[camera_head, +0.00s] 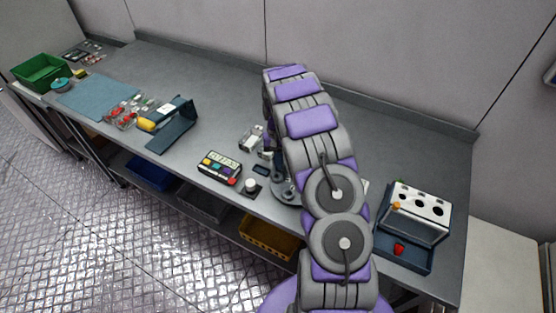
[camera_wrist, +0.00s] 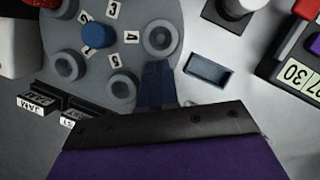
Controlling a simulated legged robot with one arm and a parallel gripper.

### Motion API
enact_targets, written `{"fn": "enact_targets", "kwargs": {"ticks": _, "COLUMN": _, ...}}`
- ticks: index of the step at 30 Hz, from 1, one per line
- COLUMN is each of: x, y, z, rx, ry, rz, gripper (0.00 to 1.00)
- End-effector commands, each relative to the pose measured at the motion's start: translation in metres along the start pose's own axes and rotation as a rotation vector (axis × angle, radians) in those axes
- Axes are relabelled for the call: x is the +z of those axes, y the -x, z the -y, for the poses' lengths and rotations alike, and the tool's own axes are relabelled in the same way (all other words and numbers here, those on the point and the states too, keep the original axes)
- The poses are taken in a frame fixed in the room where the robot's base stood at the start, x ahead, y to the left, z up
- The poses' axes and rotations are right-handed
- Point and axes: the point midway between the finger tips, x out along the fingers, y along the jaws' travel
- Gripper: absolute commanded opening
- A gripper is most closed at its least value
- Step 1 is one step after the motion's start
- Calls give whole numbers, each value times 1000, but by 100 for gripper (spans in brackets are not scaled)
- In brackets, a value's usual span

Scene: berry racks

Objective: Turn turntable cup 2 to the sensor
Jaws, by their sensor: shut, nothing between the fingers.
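The turntable (camera_wrist: 88,72) is a grey disc with a blue hub (camera_wrist: 97,36), at the upper left of the wrist view. It carries grey ring-shaped cups, including one at the right edge (camera_wrist: 175,38), one at the lower edge (camera_wrist: 122,97) and one at the left (camera_wrist: 68,66). White number tags lie around the hub; one (camera_wrist: 131,37) seems to read 4. I cannot tell which cup is number 2. My gripper (camera_wrist: 158,68) is shut and empty, its blue fingertips over the disc's rim beside the right cup. In the head view the turntable (camera_head: 283,193) is partly hidden behind my arm.
A small blue-grey tray (camera_wrist: 208,70) lies right of my fingers. A keypad box (camera_head: 220,166) and white knob (camera_head: 250,184) stand near the front edge. Small black label blocks (camera_wrist: 32,98) stand lower left. A holed rack (camera_head: 420,203) stands at the right.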

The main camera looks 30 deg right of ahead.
Motion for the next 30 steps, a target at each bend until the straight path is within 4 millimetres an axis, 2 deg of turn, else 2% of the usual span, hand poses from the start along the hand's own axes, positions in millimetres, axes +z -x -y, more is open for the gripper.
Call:
{"fn": "enact_targets", "kwargs": {"ticks": 8, "x": 2, "y": 1, "z": 2, "rx": 8, "ry": 21, "rz": 0, "gripper": 0}}
{"fn": "enact_targets", "kwargs": {"ticks": 18, "x": 19, "y": -3, "z": 15, "rx": 91, "ry": 264, "rz": 1, "gripper": 0}}
{"fn": "enact_targets", "kwargs": {"ticks": 30, "x": 18, "y": -5, "z": 14, "rx": 96, "ry": 280, "rz": -2, "gripper": 0}}
